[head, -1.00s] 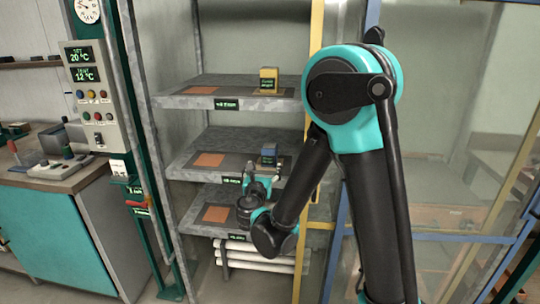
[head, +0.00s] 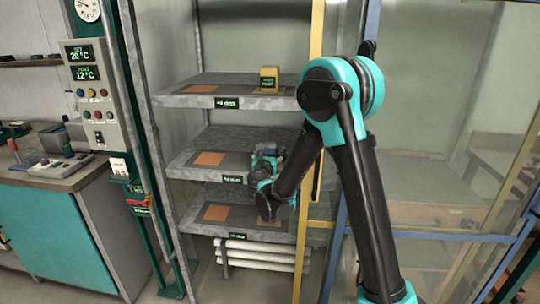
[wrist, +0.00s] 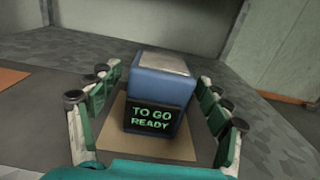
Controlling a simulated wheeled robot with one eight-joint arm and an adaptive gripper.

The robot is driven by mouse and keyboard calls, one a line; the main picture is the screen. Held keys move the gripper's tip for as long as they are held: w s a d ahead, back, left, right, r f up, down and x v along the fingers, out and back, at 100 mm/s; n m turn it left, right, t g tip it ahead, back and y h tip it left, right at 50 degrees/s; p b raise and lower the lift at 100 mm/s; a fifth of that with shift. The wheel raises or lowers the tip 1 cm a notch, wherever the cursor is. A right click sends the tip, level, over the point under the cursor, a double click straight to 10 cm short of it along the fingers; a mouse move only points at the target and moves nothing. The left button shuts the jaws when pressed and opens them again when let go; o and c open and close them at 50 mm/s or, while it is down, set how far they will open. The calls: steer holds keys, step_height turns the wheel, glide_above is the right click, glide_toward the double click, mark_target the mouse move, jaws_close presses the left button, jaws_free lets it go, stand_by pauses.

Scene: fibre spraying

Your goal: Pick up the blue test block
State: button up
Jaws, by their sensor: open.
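The blue test block (wrist: 158,80) stands upright on a tan square pad (wrist: 112,140) in the wrist view. It has a pale top and a dark front label reading "TO GO READY". My gripper (wrist: 160,100) is open, with one finger on each side of the block. Gaps show between the fingers and the block's sides. In the head view my gripper (head: 266,158) is at the right end of the middle shelf (head: 205,177). There the block is mostly hidden behind my gripper and wrist.
A yellow block (head: 269,78) stands on the upper shelf (head: 215,101). Orange squares (head: 208,158) mark the left parts of the shelves. A yellow frame post (head: 312,120) rises close to my arm on the right. A control panel (head: 95,95) stands left of the rack.

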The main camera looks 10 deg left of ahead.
steer(key=shift+w, duration=0.6)
steer(key=shift+c, duration=0.3)
steer(key=c, duration=1.7)
